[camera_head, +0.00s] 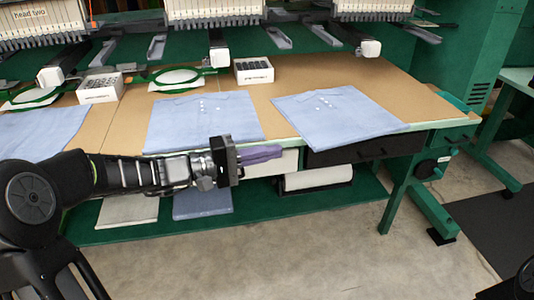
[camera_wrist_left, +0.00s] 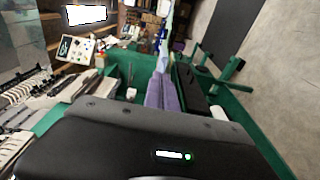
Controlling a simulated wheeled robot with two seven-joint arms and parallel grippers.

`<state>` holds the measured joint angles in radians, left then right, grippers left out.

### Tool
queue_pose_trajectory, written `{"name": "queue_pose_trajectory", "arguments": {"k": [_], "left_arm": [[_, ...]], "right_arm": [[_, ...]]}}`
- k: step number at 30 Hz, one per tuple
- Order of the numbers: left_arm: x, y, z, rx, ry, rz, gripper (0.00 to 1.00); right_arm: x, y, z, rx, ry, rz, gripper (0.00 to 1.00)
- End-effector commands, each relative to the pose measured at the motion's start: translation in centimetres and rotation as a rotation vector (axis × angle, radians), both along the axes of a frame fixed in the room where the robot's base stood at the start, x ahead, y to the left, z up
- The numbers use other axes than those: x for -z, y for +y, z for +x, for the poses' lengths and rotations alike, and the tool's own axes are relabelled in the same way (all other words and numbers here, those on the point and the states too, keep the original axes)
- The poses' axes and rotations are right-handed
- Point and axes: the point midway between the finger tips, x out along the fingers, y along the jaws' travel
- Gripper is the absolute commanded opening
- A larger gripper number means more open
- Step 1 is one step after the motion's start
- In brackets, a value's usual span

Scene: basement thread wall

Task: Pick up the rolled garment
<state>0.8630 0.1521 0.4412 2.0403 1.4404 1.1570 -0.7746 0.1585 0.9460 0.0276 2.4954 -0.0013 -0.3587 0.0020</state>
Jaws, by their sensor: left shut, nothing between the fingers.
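My left gripper (camera_head: 262,153) has purple fingers that are shut and empty. It is at the table's front edge, pointing right, in front of a white panel and below the middle blue garment (camera_head: 205,118). In the left wrist view the two purple fingers (camera_wrist_left: 161,93) lie side by side. Another light blue garment (camera_head: 335,115) lies flat on the right of the table, its front corner over the edge. A third blue garment (camera_head: 40,135) lies at the left. I cannot make out a rolled garment for certain. My right gripper is not in view.
The brown tabletop (camera_head: 420,98) has free room at right. A dark drawer (camera_head: 365,148) is under its front edge. A white roll (camera_head: 318,178) and a folded blue cloth (camera_head: 203,203) are on the green lower shelf (camera_head: 290,205). Embroidery heads (camera_head: 215,10) overhang the back.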

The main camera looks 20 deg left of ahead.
Motion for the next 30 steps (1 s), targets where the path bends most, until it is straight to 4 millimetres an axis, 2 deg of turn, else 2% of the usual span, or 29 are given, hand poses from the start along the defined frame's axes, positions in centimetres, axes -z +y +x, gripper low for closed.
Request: {"name": "queue_pose_trajectory", "arguments": {"k": [9,13,26,30], "left_arm": [[0.1,-4.3,3.3,0.004,0.0,-0.002,0.0],[0.1,-5.3,4.2,0.001,0.0,-0.001,0.0],[0.1,-5.8,4.6,0.0,0.001,0.001,0.0],[0.5,-7.2,4.4,0.004,-0.002,0.002,0.0]], "right_arm": [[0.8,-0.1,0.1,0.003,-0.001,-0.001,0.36],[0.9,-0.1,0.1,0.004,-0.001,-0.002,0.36],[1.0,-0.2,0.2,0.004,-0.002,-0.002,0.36],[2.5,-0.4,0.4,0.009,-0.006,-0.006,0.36]]}}
